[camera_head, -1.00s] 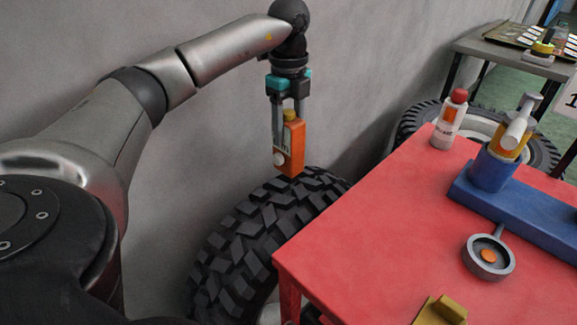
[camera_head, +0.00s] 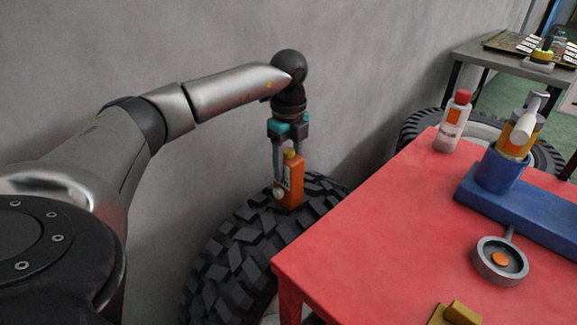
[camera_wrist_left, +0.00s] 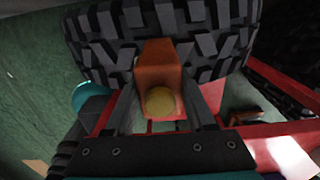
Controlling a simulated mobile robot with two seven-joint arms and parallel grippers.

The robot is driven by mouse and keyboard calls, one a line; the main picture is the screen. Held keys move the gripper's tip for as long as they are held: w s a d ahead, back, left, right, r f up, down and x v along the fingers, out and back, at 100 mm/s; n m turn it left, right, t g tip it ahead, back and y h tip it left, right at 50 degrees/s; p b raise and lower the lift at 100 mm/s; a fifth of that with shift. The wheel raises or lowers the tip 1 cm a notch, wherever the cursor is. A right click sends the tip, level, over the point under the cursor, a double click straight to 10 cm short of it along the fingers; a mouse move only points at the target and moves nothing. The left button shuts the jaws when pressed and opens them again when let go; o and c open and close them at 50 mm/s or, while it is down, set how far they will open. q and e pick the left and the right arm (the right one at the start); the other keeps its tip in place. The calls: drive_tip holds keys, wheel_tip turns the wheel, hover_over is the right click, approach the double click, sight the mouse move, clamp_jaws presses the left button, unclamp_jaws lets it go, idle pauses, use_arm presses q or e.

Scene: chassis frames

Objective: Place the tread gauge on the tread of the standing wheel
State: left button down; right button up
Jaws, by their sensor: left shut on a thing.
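The orange tread gauge (camera_head: 292,184) with a yellow top is held upright in my left gripper (camera_head: 287,165), which is shut on it. The standing wheel (camera_head: 235,250) has a black, blocky tread and stands between the wall and the red table. The gauge's lower end is at the top of the tread; I cannot tell whether it touches. In the left wrist view, the gauge (camera_wrist_left: 157,68) sits between the fingers, with the tread (camera_wrist_left: 215,40) behind it. The table hides part of the wheel. My right gripper is not in view.
The red table (camera_head: 370,250) is close on the right. On it are a red-capped bottle (camera_head: 452,125), a blue stand (camera_head: 530,210), a round gauge (camera_head: 499,262) and a yellow block (camera_head: 460,314). Another tire (camera_head: 420,122) lies behind. The grey wall is close behind my left arm.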

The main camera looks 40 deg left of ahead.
use_arm(q)
drive_tip(key=shift+c, duration=1.2)
unclamp_jaws()
drive_tip(key=shift+f, duration=0.1)
drive_tip(key=shift+r, duration=0.65)
wheel_tip(320, 180, up, 9)
drive_tip(key=p, duration=0.4)
drive_tip(key=shift+f, duration=0.1)
drive_tip(key=shift+r+p, duration=0.45)
drive_tip(key=shift+r, duration=0.65)
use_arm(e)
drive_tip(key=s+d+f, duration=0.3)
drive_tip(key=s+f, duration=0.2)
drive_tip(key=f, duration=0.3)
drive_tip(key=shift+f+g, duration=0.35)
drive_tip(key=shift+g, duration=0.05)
